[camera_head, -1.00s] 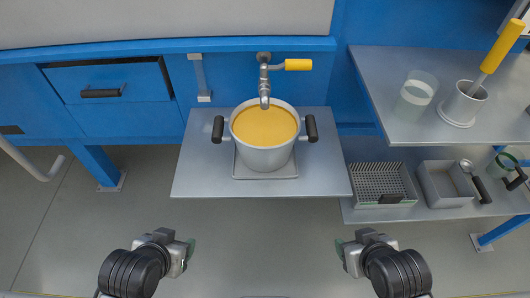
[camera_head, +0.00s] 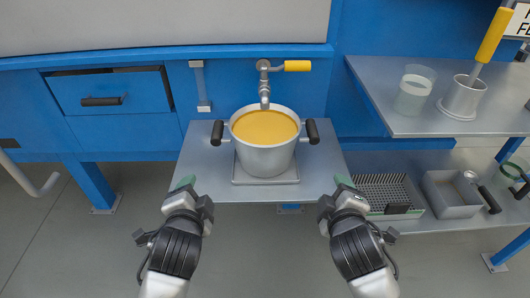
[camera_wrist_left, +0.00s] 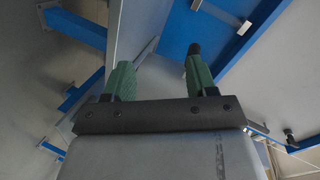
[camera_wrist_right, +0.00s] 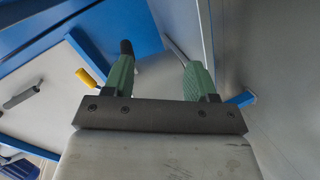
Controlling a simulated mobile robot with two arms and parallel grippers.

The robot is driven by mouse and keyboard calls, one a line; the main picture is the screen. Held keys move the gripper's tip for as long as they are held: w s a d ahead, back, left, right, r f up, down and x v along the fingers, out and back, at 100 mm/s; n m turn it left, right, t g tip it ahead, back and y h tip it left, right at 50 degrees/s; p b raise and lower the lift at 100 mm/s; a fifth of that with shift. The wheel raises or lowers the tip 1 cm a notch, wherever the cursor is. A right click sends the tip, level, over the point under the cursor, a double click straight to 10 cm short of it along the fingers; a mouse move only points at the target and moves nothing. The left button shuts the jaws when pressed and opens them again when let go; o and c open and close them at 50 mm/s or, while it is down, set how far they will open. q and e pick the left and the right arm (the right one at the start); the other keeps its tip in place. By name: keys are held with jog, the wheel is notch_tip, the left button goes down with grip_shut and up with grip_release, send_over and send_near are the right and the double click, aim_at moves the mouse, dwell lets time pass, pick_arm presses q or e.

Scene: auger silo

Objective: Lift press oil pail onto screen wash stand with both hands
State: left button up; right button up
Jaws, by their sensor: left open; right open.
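The press oil pail (camera_head: 264,158) is a pale grey pot full of yellow oil with a black handle on each side, the left handle (camera_head: 217,133) and the right handle (camera_head: 312,131). It stands upright on a square plate (camera_head: 265,181) on a grey shelf (camera_head: 205,170), below a tap. My left gripper (camera_head: 184,184) is open and empty at the shelf's front left, short of the left handle. My right gripper (camera_head: 341,182) is open and empty at the front right, short of the right handle. Both wrist views show spread green fingers. I cannot tell which surface is the screen wash stand.
The tap (camera_head: 264,88) with a yellow lever hangs just behind the pail. A higher grey counter (camera_head: 400,125) at right holds a clear beaker (camera_head: 414,90) and a metal cup (camera_head: 463,98). A drawer is slightly open.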

aim_at(216, 132)
pick_arm(q)
jog(key=w+d+r+m+t, duration=0.1)
jog(key=w+d+r+m+t+b, duration=0.1)
jog(key=w+m, duration=0.1)
jog(key=w+d+r+m+t+b, duration=0.1)
jog(key=shift+w+r+m, duration=0.25)
jog(key=shift+r+m, duration=0.05)
pick_arm(e)
jog(key=w+a+r+n+t, duration=0.1)
jog(key=w+r+n+t, duration=0.1)
jog(key=w+n, duration=0.1)
jog(key=w+a+r+n+t, duration=0.1)
jog(key=n, duration=0.1)
jog(key=shift+w+a+r+y, duration=0.2)
jog(key=shift+a+y, duration=0.1)
jog(key=shift+a, duration=0.05)
pick_arm(q)
jog(key=shift+w+d+r, duration=0.1)
jog(key=shift+r, duration=0.2)
pick_arm(e)
jog(key=shift+w+a+r, duration=0.1)
jog(key=shift+a+r, duration=0.05)
jog(key=shift+r, duration=0.1)
pick_arm(q)
jog(key=shift+w+a, duration=0.2)
jog(key=shift+w, duration=5.2)
pick_arm(e)
jog(key=shift+w+a, duration=0.15)
jog(key=shift+w, duration=5.25)
